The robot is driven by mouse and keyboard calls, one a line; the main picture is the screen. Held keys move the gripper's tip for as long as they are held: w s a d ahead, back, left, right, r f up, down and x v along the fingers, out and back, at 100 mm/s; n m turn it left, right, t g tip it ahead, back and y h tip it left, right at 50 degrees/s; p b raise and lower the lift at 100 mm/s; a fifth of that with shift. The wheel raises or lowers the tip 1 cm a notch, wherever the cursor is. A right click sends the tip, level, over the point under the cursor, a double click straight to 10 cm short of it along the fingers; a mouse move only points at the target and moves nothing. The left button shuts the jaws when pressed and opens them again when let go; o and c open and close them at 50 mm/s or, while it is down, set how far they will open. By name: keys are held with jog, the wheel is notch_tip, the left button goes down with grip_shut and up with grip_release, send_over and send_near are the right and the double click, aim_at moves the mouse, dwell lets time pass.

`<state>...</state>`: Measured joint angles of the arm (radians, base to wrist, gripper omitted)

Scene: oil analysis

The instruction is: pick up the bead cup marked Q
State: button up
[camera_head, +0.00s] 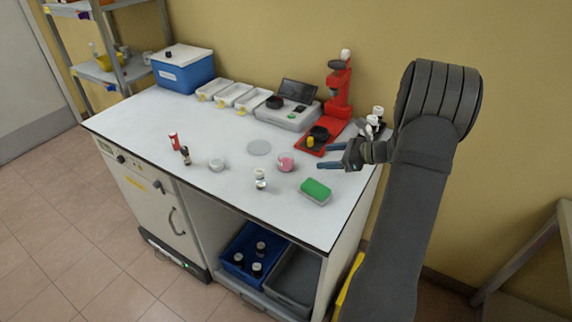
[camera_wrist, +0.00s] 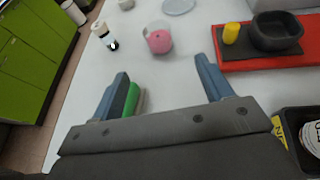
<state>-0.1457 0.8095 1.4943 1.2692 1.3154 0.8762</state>
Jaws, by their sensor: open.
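A small cup with pink contents (camera_head: 285,162) stands on the white bench near the middle right. It also shows in the wrist view (camera_wrist: 159,41), ahead of my fingers. A whitish round cup or jar (camera_head: 217,165) stands further left. I cannot read a Q on either, so I cannot tell which is marked. My gripper (camera_head: 331,156) is open and empty, to the right of the pink cup and apart from it. In the wrist view its two blue fingers (camera_wrist: 161,67) are spread, with the pink cup beyond the gap between them.
A green sponge (camera_head: 316,191) lies near the front edge, partly behind my left finger in the wrist view. A white-capped vial (camera_head: 260,179) stands left of it. A red stand (camera_head: 339,95) with a dark bowl (camera_wrist: 276,31) is behind.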

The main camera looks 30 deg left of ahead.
send_near(281, 159)
jog(key=x, duration=0.4)
jog(key=shift+s+a+f, duration=0.1)
jog(key=shift+s+a, duration=0.05)
jog(key=x, duration=0.5)
jog(key=shift+s+a+r, duration=0.1)
jog(key=shift+s+r, duration=0.1)
jog(key=shift+s, duration=0.05)
jog(key=shift+c, duration=0.2)
jog(key=c, duration=1)
